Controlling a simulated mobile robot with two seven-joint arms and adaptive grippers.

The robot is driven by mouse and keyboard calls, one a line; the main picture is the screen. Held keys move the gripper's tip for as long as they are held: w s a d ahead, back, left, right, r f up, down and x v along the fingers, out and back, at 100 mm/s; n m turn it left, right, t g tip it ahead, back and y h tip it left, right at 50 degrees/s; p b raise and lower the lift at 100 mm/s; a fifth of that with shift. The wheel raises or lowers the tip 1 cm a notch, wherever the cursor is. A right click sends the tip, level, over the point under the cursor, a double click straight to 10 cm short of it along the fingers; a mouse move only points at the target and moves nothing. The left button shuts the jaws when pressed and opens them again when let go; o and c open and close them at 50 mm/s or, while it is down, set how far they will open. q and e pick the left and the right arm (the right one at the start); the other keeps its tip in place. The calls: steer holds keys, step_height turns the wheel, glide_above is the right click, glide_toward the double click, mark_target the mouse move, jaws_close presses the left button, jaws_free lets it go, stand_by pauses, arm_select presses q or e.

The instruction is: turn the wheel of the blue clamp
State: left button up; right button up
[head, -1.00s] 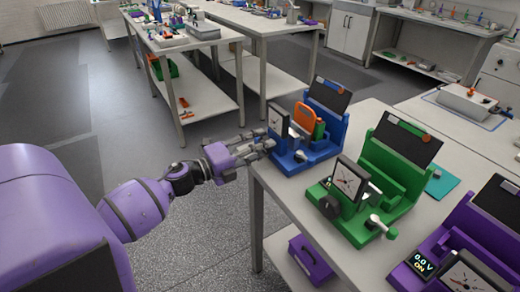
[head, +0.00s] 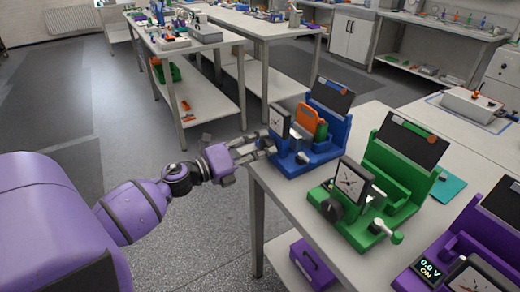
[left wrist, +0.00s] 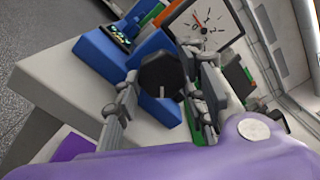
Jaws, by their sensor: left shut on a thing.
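The blue clamp (head: 318,153) stands at the near left corner of the table, with a dial on its front and an orange-framed piece in it. Its dark wheel (left wrist: 162,75) shows in the left wrist view between the two fingers of my left gripper (left wrist: 163,92). The gripper is shut on the wheel, one finger on each side. In the head view my left gripper (head: 262,145) reaches the clamp's front from the left and hides the wheel. The dial (left wrist: 203,27) in the left wrist view has a red needle. My right gripper is not in view.
A green clamp (head: 382,195) stands right of the blue one, and a purple clamp (head: 470,235) with a lit display stands nearer the right edge. A purple box (head: 312,262) lies on the shelf below. The floor left of the table is clear.

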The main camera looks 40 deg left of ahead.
arm_select(q)
steer(key=shift+s+f, duration=0.1)
steer(key=shift+f, duration=0.35)
steer(key=o, duration=1.1)
steer(key=shift+r, duration=0.25)
steer(key=v, duration=1.2)
